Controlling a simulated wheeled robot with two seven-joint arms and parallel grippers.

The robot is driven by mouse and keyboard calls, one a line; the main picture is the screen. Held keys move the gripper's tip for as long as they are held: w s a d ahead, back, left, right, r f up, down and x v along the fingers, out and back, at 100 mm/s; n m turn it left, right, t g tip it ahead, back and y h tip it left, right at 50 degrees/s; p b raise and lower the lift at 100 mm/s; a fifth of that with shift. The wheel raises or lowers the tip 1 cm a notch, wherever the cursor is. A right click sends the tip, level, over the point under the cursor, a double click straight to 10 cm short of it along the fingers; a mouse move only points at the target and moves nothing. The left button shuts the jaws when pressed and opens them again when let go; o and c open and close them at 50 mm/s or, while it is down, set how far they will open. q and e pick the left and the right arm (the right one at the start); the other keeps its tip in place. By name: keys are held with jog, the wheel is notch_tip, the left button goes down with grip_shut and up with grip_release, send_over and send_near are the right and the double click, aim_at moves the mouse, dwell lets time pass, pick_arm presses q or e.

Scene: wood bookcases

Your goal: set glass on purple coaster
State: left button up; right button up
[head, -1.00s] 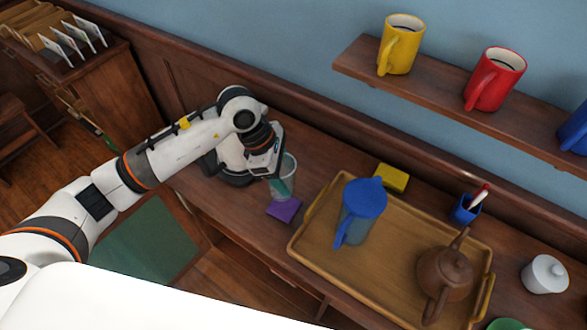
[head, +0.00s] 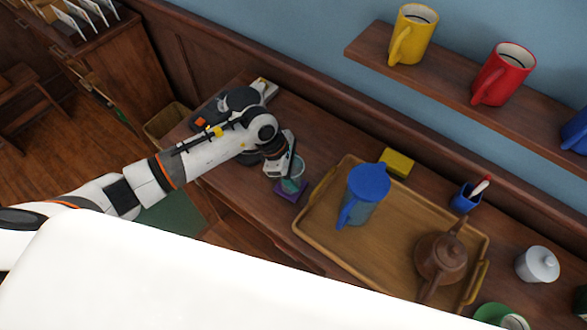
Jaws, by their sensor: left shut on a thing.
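The clear glass (head: 299,176) is upright, held by my left gripper (head: 285,173), which is shut on it. The purple coaster (head: 289,193) lies on the wooden sideboard, left of the tray. The glass is at the coaster, with its lower end over the coaster in the picture. I cannot tell whether its base touches the coaster. The gripper hides part of the glass. My right gripper is not in view.
A wooden tray (head: 310,225) right of the coaster holds a blue-lidded pitcher (head: 362,197) and a brown teapot (head: 440,257). A yellow sponge-like block (head: 397,163) and a blue pen cup (head: 465,199) stand behind it. A shelf (head: 450,88) with mugs overhangs the back.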

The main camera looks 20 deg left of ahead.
pick_arm(q)
jog(key=shift+w+f, duration=0.1)
jog(key=o, duration=1.1)
jog(key=shift+a+r, duration=0.1)
jog(key=shift+r, duration=0.2)
jog(key=b+v, duration=0.3)
jog(key=v, duration=0.8)
jog(key=shift+r, duration=0.3)
jog(key=shift+a, duration=0.15)
